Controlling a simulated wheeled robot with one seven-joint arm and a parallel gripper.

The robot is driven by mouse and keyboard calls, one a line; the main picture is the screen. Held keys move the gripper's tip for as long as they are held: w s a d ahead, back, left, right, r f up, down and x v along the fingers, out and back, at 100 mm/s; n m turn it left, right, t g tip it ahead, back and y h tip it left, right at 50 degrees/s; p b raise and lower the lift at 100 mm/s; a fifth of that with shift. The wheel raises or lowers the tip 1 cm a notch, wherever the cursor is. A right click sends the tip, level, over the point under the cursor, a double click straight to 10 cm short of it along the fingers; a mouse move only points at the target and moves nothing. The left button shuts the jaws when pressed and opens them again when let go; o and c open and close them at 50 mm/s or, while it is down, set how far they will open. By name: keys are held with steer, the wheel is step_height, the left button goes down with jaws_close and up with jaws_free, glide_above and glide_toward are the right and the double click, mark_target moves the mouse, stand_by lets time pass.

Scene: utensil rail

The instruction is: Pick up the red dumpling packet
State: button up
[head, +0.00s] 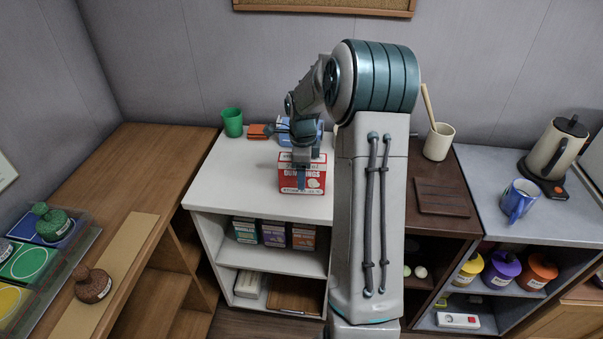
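The red dumpling packet (317,183), a red and white box with "DUMPLINGS" lettering, is upright on or just over the white counter (240,180), near its front edge. I cannot tell whether its base touches the counter. My gripper (302,172) reaches down from above at the packet's top, and one bluish finger lies in front of its front face. The other finger is hidden, so I cannot tell whether the gripper is closed on the packet.
Behind the gripper are a blue box (284,138), an orange item (257,131) and a green cup (232,122). My arm blocks the counter's right part. Further right are a utensil cup (438,142), a dark board (442,197), a blue mug (516,200) and a kettle (555,150).

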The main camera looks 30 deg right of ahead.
steer(key=c, duration=1.3)
steer(key=shift+r, duration=0.1)
